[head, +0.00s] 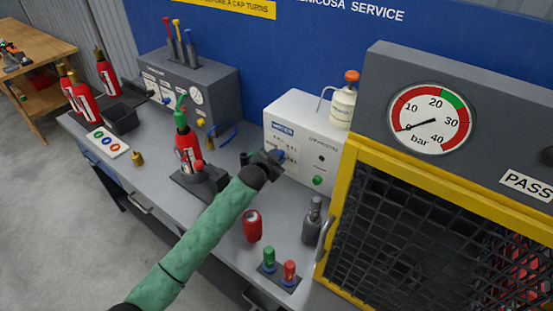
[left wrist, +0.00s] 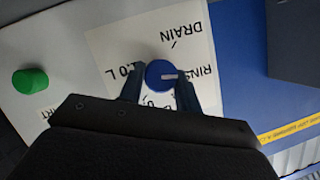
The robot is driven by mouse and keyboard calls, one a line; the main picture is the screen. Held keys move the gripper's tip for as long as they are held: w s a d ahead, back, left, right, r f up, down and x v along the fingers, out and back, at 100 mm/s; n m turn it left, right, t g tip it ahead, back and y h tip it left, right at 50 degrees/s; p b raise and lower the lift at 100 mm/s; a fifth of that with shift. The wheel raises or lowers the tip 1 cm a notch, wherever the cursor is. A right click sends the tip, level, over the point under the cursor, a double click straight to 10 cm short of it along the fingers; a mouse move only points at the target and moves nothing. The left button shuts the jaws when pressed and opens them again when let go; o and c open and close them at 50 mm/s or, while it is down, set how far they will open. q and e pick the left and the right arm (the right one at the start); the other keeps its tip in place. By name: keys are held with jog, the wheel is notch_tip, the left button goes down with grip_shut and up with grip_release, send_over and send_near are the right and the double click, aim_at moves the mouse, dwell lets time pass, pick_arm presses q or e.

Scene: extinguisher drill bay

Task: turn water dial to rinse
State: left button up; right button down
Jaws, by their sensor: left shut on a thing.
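The water dial is a round blue knob (left wrist: 160,74) with a white pointer mark. It sits on the front of the white machine (head: 295,140). In the left wrist view the pointer mark aims right, toward the partly visible RINSE label (left wrist: 207,78). The DRAIN label (left wrist: 189,38) and litre markings are also around the dial. My left gripper (left wrist: 160,88) is shut on the dial, a dark finger on each side of it. In the head view the left gripper (head: 274,158) is at the machine's front and covers most of the dial. My right gripper is not in view.
A green button (left wrist: 30,80) is beside the dial panel. A red extinguisher (head: 188,150) stands in a holder left of my arm. A red cylinder (head: 252,226) and a grey bottle (head: 312,222) stand on the bench to the right. A yellow-framed mesh cage (head: 345,190) is further right.

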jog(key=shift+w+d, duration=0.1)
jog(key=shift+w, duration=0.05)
pick_arm(q)
jog(key=o, duration=1)
jog(key=shift+c, duration=0.2)
jog(key=b+v, duration=0.3)
jog(key=v, duration=0.5)
jog(key=shift+b, duration=0.3)
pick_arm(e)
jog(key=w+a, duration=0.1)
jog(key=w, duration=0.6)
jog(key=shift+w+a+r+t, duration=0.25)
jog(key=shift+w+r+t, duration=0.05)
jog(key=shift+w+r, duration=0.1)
pick_arm(q)
jog(key=shift+f, duration=0.15)
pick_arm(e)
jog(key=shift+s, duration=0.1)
